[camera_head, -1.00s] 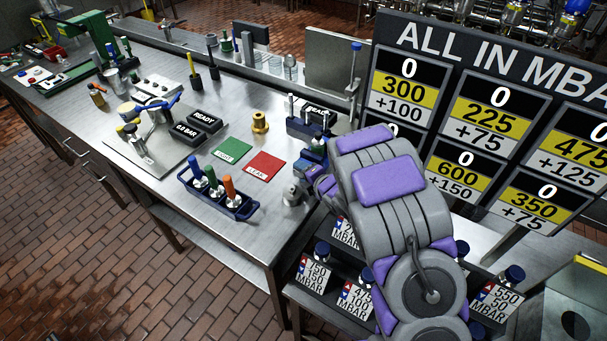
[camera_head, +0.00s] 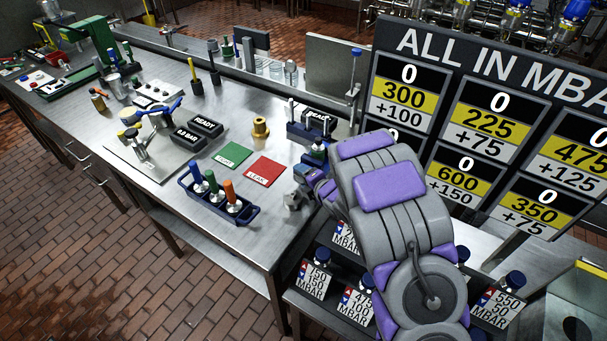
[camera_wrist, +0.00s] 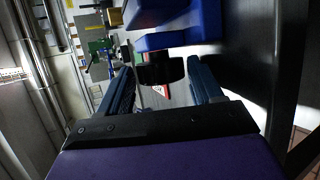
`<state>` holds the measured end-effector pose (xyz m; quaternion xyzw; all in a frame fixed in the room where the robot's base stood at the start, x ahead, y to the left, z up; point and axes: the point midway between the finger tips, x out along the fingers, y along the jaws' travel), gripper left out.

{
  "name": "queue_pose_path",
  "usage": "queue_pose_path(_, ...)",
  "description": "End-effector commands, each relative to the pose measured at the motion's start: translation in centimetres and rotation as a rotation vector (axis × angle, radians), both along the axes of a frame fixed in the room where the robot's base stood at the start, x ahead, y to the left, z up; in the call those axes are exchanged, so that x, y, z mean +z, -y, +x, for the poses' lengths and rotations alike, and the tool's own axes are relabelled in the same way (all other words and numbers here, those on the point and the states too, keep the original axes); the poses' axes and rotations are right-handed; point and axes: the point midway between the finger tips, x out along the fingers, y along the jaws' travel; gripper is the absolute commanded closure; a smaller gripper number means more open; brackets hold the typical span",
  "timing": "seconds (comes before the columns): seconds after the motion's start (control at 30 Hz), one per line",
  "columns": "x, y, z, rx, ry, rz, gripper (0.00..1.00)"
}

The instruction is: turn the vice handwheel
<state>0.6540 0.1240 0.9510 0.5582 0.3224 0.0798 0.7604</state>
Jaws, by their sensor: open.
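The blue vice (camera_head: 300,130) stands at the right end of the steel bench in the head view. In the wrist view its blue body (camera_wrist: 180,30) fills the upper middle. A dark, rounded part (camera_wrist: 160,70), which looks like the vice handwheel, sticks out below the blue body. My gripper (camera_wrist: 158,80) is open, with one blue finger on each side of this dark part. I cannot tell whether either finger touches it. In the head view my purple and grey arm hides most of the gripper and the handwheel.
A green card (camera_head: 232,154) and a red card (camera_head: 265,171) lie left of the vice. A blue rack (camera_head: 217,204) with several coloured-handled tools stands near the front edge. A brass fitting (camera_head: 260,131) stands behind the cards. A large number board (camera_head: 490,130) rises behind my arm.

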Motion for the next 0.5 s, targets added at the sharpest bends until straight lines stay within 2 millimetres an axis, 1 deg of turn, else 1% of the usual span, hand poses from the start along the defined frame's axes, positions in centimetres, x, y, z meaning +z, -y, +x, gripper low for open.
queue_pose_path(0.03, -0.42, 0.11, -0.25, -0.001, -0.016, -0.011, 0.2)
queue_pose_path(0.17, -0.22, 0.11, -0.25, -0.002, -0.039, -0.043, 0.2)
queue_pose_path(0.5, 0.13, -0.04, -0.3, 0.001, -0.143, -0.197, 0.2)
